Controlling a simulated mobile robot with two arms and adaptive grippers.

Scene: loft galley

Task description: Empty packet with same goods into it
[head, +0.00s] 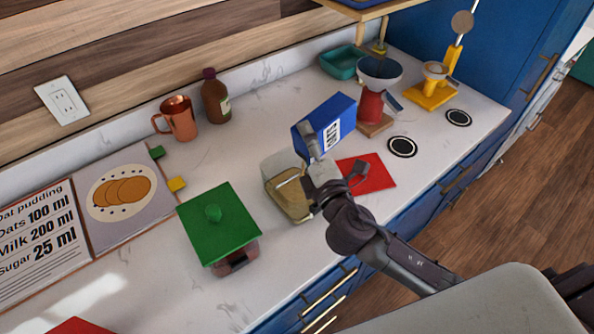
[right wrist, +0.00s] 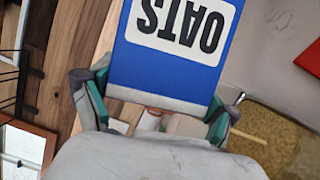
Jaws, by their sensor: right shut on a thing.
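A blue packet marked OATS (head: 325,122) is held up over the counter, tilted. It fills the middle of the right wrist view (right wrist: 178,68), its lettering upside down there. My right gripper (head: 333,157) is shut on it, with a finger on each side in the right wrist view (right wrist: 155,108). A clear container with tan, grainy contents (head: 288,203) stands just left of the gripper. It also shows at the lower right of the right wrist view (right wrist: 275,138). My arm hides part of it. I cannot see whether anything is falling from the packet. My left gripper is not in view.
A red mat (head: 377,176) lies right of the container. A green-lidded container (head: 218,228) stands left of it. A copper mug (head: 177,119) and brown bottle (head: 214,97) stand at the wall. A recipe board (head: 40,240) lies left. A yellow scale-like stand (head: 432,93) is far right.

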